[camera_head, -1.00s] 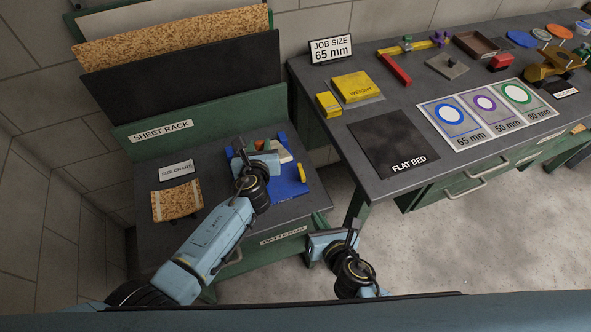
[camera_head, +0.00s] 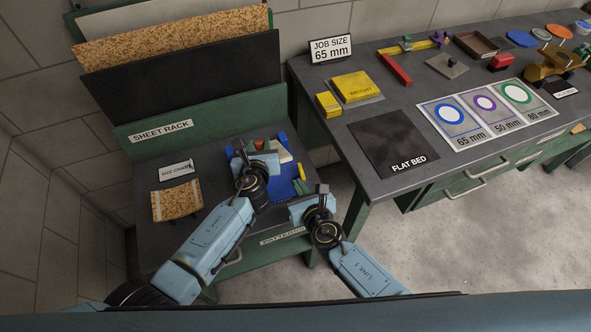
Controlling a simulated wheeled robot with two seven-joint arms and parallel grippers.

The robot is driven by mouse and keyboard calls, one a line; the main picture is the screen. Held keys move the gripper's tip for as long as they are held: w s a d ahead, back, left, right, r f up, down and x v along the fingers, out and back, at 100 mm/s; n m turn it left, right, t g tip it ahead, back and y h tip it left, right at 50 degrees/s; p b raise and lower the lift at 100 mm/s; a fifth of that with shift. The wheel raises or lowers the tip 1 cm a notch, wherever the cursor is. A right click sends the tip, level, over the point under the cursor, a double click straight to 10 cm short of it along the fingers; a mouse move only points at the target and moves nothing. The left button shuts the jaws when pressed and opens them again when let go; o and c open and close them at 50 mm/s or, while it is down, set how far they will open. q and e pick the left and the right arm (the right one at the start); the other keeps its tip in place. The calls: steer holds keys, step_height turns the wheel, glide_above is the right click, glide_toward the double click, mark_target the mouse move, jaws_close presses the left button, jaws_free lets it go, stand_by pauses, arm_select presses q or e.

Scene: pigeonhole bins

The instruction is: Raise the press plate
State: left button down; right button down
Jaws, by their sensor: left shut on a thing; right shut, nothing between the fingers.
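A blue fixture (camera_head: 286,187) with raised blue parts at its back lies on the lower bench, with a small yellow part (camera_head: 302,171) at its right side. No press plate can be told apart for sure. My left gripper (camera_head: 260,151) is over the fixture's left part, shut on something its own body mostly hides. A small orange-red piece and a pale block (camera_head: 283,155) show just beyond it. My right gripper (camera_head: 308,190) is shut and empty at the fixture's front right corner, near the yellow part; I cannot tell whether it touches.
The sheet rack (camera_head: 200,115) stands behind the lower bench. A cork piece (camera_head: 177,200) and a size chart (camera_head: 176,169) lie left of my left arm. The higher bench at the right holds the flat bed (camera_head: 393,143), a yellow weight (camera_head: 357,87) and ring patterns.

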arm_select(q)
steer(key=shift+w+a+r, duration=0.1)
steer(key=shift+w+r, duration=0.1)
steer(key=shift+r, duration=0.1)
arm_select(e)
steer(key=shift+w+a+f, duration=0.1)
steer(key=shift+w, duration=0.6)
steer(key=shift+a+r, duration=0.15)
steer(key=shift+r, duration=0.1)
steer(key=shift+w+a+r, duration=0.1)
steer(key=shift+w+r, duration=0.35)
steer(key=shift+r, duration=0.2)
steer(key=shift+w+a+r, duration=0.1)
steer(key=shift+w+r, duration=0.3)
steer(key=shift+r, duration=0.25)
steer(key=shift+w+r, duration=0.1)
steer(key=shift+r, duration=0.05)
arm_select(q)
steer(key=c, duration=1.3)
jaws_free()
steer(key=shift+s, duration=0.1)
steer(key=shift+o, duration=0.9)
steer(key=shift+f, duration=0.1)
steer(key=shift+s+f, duration=0.1)
arm_select(e)
steer(key=shift+r, duration=0.2)
arm_select(q)
steer(key=shift+s, duration=0.1)
